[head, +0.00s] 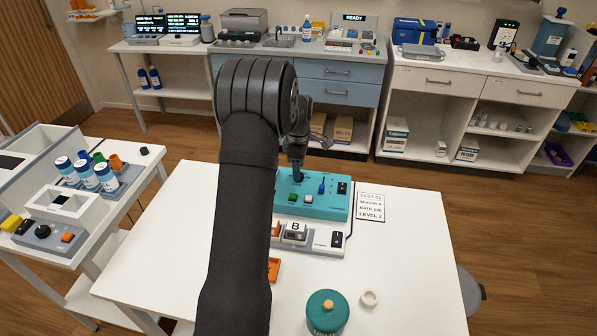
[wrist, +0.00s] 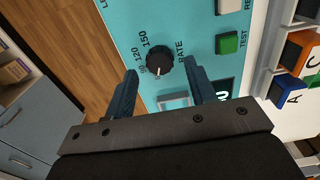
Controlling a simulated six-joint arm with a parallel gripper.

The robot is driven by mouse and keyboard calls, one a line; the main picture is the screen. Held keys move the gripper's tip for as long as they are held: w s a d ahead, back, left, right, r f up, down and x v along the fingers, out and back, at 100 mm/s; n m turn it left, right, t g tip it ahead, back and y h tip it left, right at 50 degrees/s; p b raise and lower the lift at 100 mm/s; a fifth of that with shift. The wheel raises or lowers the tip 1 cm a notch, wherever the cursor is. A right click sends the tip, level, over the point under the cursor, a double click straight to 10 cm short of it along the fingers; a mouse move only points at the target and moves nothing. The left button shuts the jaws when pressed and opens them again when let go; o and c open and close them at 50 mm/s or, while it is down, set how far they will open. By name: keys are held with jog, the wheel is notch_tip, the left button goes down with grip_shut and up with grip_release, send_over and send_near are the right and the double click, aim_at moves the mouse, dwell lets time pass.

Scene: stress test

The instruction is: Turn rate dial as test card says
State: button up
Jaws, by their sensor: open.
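The rate dial (wrist: 158,62) is a black ribbed knob on a teal test unit (head: 325,208). It is labelled RATE, with 120 and 150 legible beside it. A pale pointer mark shows on its lower side, near a lower number that I cannot read surely. My gripper (wrist: 161,70) is open, with one finger on each side of the dial; I cannot tell whether they touch it. In the head view my gripper (head: 297,176) is over the unit and hides the dial. The test card (head: 371,207) lies right of the unit, its rate line too small to read surely.
A green TEST button (wrist: 229,43) is close to the right finger. A teal round container (head: 327,311) and white ring (head: 369,298) are nearer. The table's right side is clear.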

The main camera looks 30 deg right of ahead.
jog(key=shift+f, duration=1.15)
jog(key=c, duration=1)
